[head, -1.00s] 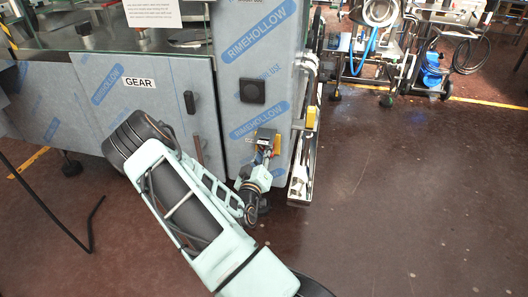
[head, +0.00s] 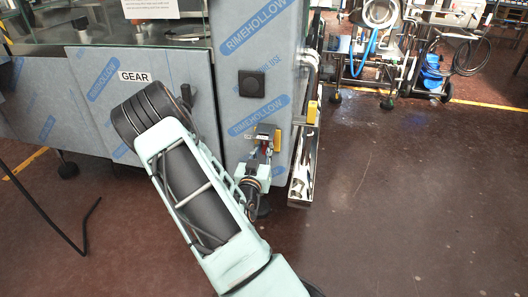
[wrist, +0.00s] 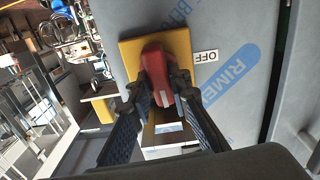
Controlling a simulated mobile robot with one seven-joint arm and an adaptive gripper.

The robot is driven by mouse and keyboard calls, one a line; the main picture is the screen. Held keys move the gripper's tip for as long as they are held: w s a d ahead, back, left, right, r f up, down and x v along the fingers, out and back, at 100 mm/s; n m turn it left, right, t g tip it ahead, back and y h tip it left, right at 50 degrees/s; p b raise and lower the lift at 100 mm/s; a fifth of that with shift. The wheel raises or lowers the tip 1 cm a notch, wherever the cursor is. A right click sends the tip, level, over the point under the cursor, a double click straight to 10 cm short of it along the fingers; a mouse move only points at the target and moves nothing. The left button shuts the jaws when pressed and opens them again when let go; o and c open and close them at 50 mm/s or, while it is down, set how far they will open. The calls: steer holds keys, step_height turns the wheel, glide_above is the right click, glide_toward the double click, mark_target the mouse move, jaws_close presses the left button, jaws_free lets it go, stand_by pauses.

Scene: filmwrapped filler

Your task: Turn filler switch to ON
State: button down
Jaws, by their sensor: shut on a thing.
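The filler switch is a red rotary handle (wrist: 158,72) on a yellow plate (wrist: 178,48), fixed to the film-wrapped cabinet. In the wrist view a white OFF label (wrist: 205,56) sits to the right of the plate. My gripper (wrist: 161,88) has one black finger on each side of the red handle and is shut on it. In the head view my gripper (head: 263,143) is at the yellow plate (head: 277,141), low on the cabinet's front, and mostly hides the handle. No ON label can be made out.
A GEAR label (head: 134,77) is on the panel at left, partly behind my arm. A steel rail (head: 302,175) stands right of the switch.

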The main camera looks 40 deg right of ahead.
steer(key=shift+m+b, duration=0.3)
steer(key=shift+m, duration=0.3)
steer(key=c, duration=1.8)
jaws_free()
steer(key=v, duration=1.2)
